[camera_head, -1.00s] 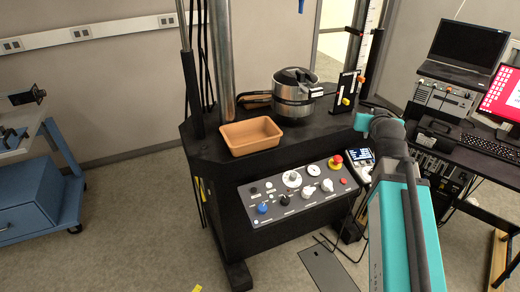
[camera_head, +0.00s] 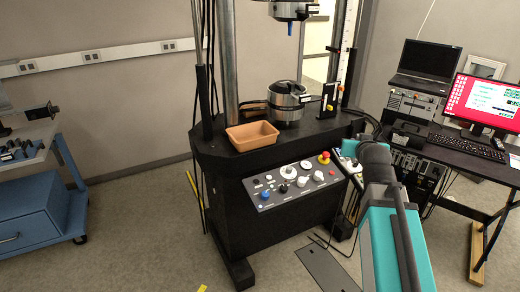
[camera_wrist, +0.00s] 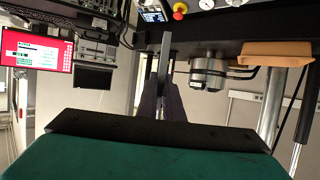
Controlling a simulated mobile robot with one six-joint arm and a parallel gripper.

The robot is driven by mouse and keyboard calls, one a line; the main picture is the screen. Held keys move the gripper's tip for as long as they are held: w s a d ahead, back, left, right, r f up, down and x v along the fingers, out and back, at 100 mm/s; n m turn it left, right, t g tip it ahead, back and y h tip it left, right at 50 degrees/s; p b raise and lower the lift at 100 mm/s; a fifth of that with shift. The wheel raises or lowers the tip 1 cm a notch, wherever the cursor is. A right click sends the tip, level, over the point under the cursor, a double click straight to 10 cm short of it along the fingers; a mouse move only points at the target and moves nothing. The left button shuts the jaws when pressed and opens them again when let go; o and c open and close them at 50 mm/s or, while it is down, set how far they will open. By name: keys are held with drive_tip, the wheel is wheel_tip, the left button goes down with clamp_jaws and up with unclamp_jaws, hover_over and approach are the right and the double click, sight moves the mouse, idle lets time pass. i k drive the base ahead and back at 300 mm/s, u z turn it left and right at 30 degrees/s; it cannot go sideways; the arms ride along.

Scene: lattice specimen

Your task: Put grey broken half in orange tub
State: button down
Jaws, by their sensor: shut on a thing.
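The orange tub (camera_head: 258,143) sits upright on the front ledge of the black test machine and looks empty. It also shows at the upper right of the wrist view (camera_wrist: 275,54), where the scene is upside down. My gripper (camera_wrist: 163,92) is shut on a narrow grey piece (camera_wrist: 164,55), which I take to be the grey broken half. The piece sticks out beyond the dark fingers. The gripper is well apart from the tub. In the head view my own arm hides the gripper and the piece.
A round metal grip (camera_head: 286,103) stands behind and right of the tub, with a steel column (camera_head: 231,60) behind the tub. A control panel (camera_head: 290,183) with knobs is below. A desk with a laptop (camera_head: 428,62) and red monitor (camera_head: 487,101) is at right.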

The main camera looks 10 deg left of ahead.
sight(255, 144)
drive_tip(key=z, duration=0.7)
drive_tip(key=k, duration=0.2)
drive_tip(key=u, duration=2.6)
drive_tip(key=i, duration=1.05)
drive_tip(key=u, duration=0.05)
